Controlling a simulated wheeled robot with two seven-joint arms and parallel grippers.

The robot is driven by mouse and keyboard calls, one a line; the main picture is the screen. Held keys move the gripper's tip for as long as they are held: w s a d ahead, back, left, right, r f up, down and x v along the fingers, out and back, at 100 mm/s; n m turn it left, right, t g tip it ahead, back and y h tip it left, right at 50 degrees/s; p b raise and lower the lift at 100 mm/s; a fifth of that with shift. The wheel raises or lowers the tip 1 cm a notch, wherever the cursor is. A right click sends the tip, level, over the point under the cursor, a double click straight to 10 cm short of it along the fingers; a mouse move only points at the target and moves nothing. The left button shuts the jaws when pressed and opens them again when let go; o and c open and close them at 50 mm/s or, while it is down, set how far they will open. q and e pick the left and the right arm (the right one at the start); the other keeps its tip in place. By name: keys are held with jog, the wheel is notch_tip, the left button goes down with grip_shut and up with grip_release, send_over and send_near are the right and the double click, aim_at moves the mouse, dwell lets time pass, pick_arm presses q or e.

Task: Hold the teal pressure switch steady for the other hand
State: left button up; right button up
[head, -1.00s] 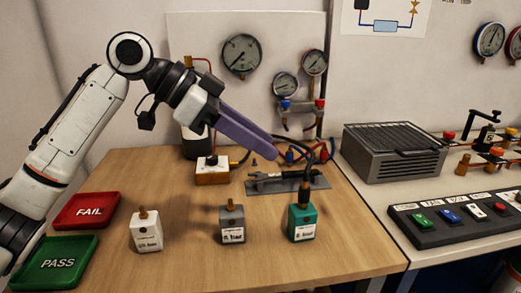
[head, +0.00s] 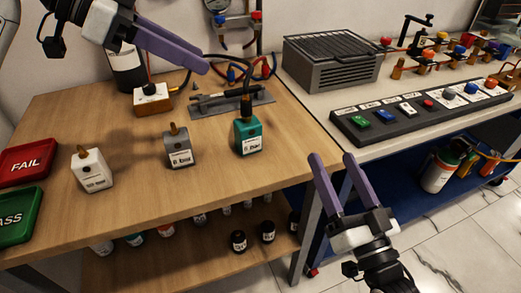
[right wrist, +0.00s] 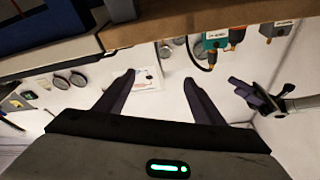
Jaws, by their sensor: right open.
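The teal pressure switch (head: 248,139) stands upright on the wooden table near its right edge, with a dark fitting and a black cable at its top. It also shows, inverted, in the right wrist view (right wrist: 214,40). My right gripper (head: 331,158) is open and empty, to the right of the switch and in front of the table's right edge. Its two fingers also show in the right wrist view (right wrist: 159,77). My left gripper (head: 206,68) is above the back of the table, up and left of the switch and apart from it. Whether its fingers are parted is unclear.
A grey switch (head: 181,150) and a white switch (head: 91,170) stand left of the teal one. A wrench stand (head: 230,104) lies behind it. Red FAIL (head: 28,158) and green PASS (head: 20,215) trays are at left. A button panel (head: 420,112) is on the right bench.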

aim_at(252, 139)
jog(key=w+a+n+g, duration=0.1)
jog(key=a+n, duration=0.1)
jog(key=a, duration=0.2)
jog(key=w+a+n+g+y, duration=0.1)
jog(key=w+a+n, duration=0.1)
jog(key=a, duration=0.3)
jog(key=w+a+n+g+y, duration=0.1)
jog(key=w+a+g, duration=0.1)
jog(key=a, duration=0.3)
jog(key=shift+w+n, duration=0.25)
jog(key=shift+n, duration=0.15)
jog(key=x, duration=1)
jog(key=shift+a, duration=0.1)
jog(key=c, duration=1.3)
